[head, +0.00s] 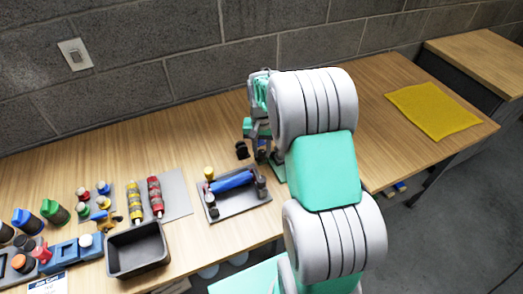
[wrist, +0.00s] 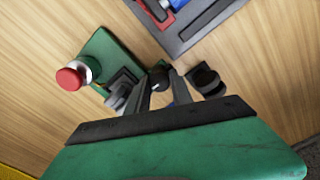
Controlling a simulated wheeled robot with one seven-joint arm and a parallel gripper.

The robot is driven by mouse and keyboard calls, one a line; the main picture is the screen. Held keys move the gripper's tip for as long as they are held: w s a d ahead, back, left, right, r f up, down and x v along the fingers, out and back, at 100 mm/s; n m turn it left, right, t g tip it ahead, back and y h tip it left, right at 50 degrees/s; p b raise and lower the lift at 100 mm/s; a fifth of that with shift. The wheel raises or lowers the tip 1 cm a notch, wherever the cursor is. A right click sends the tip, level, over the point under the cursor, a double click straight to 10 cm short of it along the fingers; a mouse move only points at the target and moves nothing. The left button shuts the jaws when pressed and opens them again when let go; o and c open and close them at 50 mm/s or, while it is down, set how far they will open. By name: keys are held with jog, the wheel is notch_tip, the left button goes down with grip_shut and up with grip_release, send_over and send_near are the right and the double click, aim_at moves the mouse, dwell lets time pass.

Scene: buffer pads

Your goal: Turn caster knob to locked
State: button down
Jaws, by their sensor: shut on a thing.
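The black caster knob (wrist: 158,77) sits between my fingertips in the wrist view, with a small pale mark on it. My gripper (wrist: 162,84) is shut on it, one finger on either side. The knob is at the edge of a green base plate (wrist: 101,47), which also carries a grey bracket (wrist: 122,86) and a red button (wrist: 70,78) on a white collar. In the head view my gripper (head: 262,152) is low over the table behind my arm, and the knob cannot be made out there. Which setting the knob points to cannot be read.
A dark round part (wrist: 208,80) stands close right of my fingers. A grey tray (head: 222,207) with a blue cylinder lies nearby. An empty black bin (head: 137,250), bottles and coloured knobs fill the left. A yellow mat (head: 432,110) lies right; table between is clear.

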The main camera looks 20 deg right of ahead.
aim_at(262, 152)
jog(key=c, duration=1.1)
grip_release()
notch_tip(262, 152, up, 8)
jog(key=shift+f+b, duration=0.1)
jog(key=shift+b, duration=0.25)
